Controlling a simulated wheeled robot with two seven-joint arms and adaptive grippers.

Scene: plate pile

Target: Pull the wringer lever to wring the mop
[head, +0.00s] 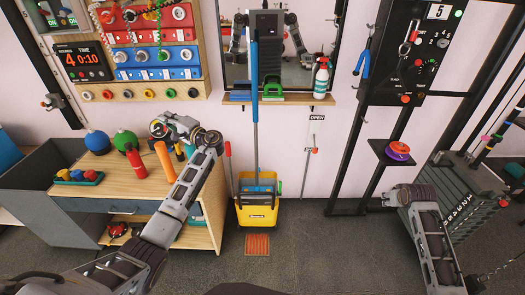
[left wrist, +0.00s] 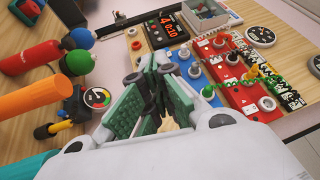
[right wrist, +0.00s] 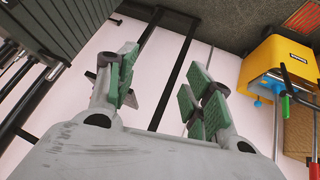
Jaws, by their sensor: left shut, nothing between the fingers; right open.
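The yellow mop bucket (head: 257,214) stands on the floor in the middle of the head view. The mop's blue handle (head: 255,110) rises upright from it; the mop head is hard to make out inside. The wringer lever (head: 228,150), with a red grip, stands nearly upright at the bucket's left side. My left gripper (head: 160,128) is shut and empty, left of the lever and above the workbench; its pads meet in the left wrist view (left wrist: 155,85). My right gripper (head: 389,197) is open and empty, well right of the bucket. The bucket also shows in the right wrist view (right wrist: 275,65).
The workbench (head: 120,190) holds a red bottle (head: 136,160), round bulbs and an orange cylinder (head: 165,160). A mirror shelf (head: 290,99) hangs behind the mop. A black rack (head: 372,110) stands at right. An orange grate (head: 257,244) lies before the bucket; floor around it is clear.

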